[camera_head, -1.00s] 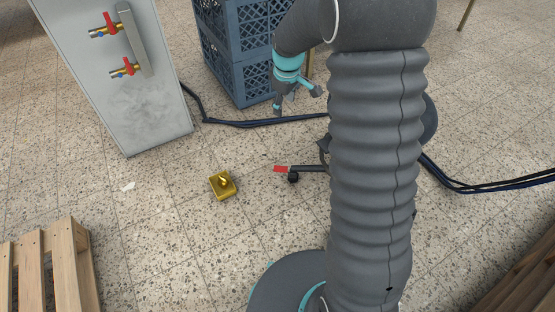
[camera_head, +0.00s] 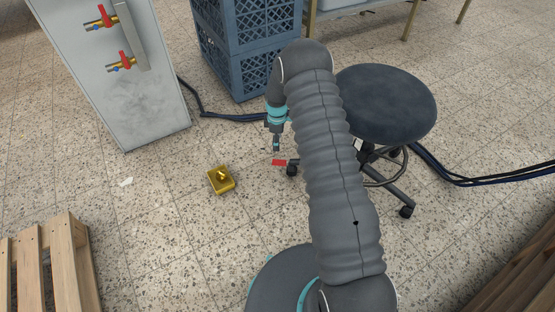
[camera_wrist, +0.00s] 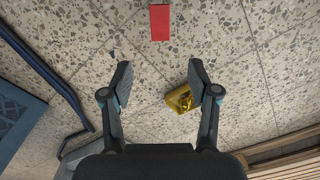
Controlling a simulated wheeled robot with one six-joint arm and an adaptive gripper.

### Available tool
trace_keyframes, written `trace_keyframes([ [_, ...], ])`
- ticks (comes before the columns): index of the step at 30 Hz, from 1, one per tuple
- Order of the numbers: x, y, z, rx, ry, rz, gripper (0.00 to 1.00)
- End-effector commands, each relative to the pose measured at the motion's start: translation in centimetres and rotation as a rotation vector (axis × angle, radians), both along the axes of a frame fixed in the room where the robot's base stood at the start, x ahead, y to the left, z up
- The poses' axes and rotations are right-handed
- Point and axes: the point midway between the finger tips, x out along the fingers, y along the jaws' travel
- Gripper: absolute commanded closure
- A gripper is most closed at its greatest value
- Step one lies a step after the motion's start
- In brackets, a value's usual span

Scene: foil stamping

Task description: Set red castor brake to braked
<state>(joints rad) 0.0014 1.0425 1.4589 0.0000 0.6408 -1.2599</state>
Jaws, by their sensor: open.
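The red castor brake (camera_head: 279,162) is a flat red pedal at the end of a leg of the dark round stool (camera_head: 385,103), next to a black castor (camera_head: 292,170). Its braked or free setting cannot be told. My gripper (camera_head: 276,146) points down just above the red pedal in the head view, apart from it as far as shows. In the wrist view my gripper (camera_wrist: 160,71) has its two fingers spread with nothing between them. The red pedal (camera_wrist: 160,22) lies at the top centre there, ahead of the fingertips. My arm hides part of the stool.
A brass block (camera_head: 221,180) lies on the floor left of the pedal. Dark cables (camera_head: 225,116) run behind it. Blue crates (camera_head: 246,50), a grey cabinet (camera_head: 118,80) with valves, and a wooden pallet (camera_head: 50,265) stand around. The tiled floor between is open.

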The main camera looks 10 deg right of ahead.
Motion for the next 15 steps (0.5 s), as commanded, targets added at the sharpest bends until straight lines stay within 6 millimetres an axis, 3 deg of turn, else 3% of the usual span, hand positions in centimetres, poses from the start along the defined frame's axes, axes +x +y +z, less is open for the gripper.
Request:
trace_keyframes([
  [15,-0.1,0.0,-9.3,0.000,0.001,-0.002,0.40],
])
